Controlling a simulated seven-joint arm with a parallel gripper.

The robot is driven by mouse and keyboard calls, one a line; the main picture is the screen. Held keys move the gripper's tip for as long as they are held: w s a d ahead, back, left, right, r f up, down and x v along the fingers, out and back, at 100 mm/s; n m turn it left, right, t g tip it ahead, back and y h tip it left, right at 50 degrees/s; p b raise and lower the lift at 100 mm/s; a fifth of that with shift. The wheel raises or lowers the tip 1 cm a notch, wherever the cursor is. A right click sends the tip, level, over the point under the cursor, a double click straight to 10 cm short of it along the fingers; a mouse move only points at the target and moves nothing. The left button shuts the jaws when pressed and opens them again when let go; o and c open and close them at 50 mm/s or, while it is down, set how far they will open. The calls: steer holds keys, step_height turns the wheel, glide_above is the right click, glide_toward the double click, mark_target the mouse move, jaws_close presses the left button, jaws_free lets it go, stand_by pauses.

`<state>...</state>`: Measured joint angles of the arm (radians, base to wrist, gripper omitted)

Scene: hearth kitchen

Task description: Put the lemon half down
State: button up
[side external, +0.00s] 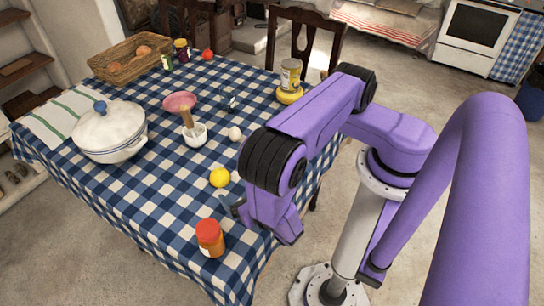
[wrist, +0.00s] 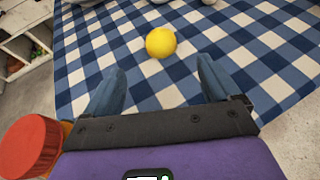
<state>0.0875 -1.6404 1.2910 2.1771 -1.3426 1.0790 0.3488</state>
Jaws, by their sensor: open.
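The lemon half (side external: 220,177) rests on the blue-and-white checked cloth of the table, near its right side. Only its rounded yellow skin shows; no cut face is visible. In the wrist view the lemon half (wrist: 160,42) lies beyond my fingertips, roughly centred between them and apart from both. My gripper (wrist: 161,73) is open and empty, its two blue fingers spread low over the cloth. In the side view my gripper (side external: 234,206) is partly hidden by my wrist, just nearer the camera than the lemon half.
A red-lidded jar (side external: 210,240) stands close to my gripper; its lid (wrist: 28,147) shows at lower left in the wrist view. An egg (side external: 235,134), a white mortar (side external: 194,138) and a lidded pot (side external: 108,135) stand farther off. Cloth around the lemon half is mostly clear.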

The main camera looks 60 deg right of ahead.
steer(key=s+d+r+m+g+y, duration=0.2)
steer(key=s+d+r+m+g, duration=0.1)
steer(key=r+m, duration=0.3)
steer(key=s+d+r+m+g+y, duration=0.2)
steer(key=s+r+m+g, duration=0.3)
steer(key=r, duration=0.4)
steer(key=s+d+r+m+g+y, duration=0.1)
steer(key=s+d+r+m+g, duration=0.3)
steer(key=s+r+m, duration=0.2)
step_height(320, 180, up, 3)
steer(key=shift+s+f+m+y, duration=0.2)
steer(key=shift+m+y, duration=0.2)
steer(key=shift+m, duration=0.5)
steer(key=shift+w, duration=0.1)
